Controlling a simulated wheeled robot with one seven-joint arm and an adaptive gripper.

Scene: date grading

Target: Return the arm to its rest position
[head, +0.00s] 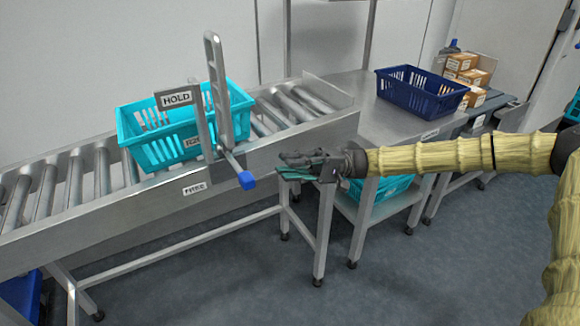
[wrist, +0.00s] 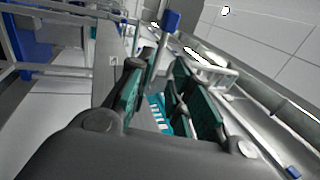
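My arm (head: 455,155), in a pale ribbed sleeve, reaches in from the right of the head view, nearly level. My gripper (head: 290,166) is at its left end, in front of the roller conveyor's side wall, to the right of the blue-knobbed lever (head: 227,110). In the wrist view my gripper (wrist: 163,88) shows its teal-padded fingers apart, with a clear gap between them. Nothing is held. The turquoise crate (wrist: 155,108) shows partly through that gap. The blue knob (wrist: 172,22) appears beyond the fingers.
A turquoise crate (head: 150,142) sits on the roller conveyor (head: 80,222) behind a HOLD sign (head: 176,99). A navy crate (head: 405,91) stands on the steel table (head: 372,117). Another turquoise crate (head: 384,199) is on the shelf below. Open floor (head: 400,285) lies in front.

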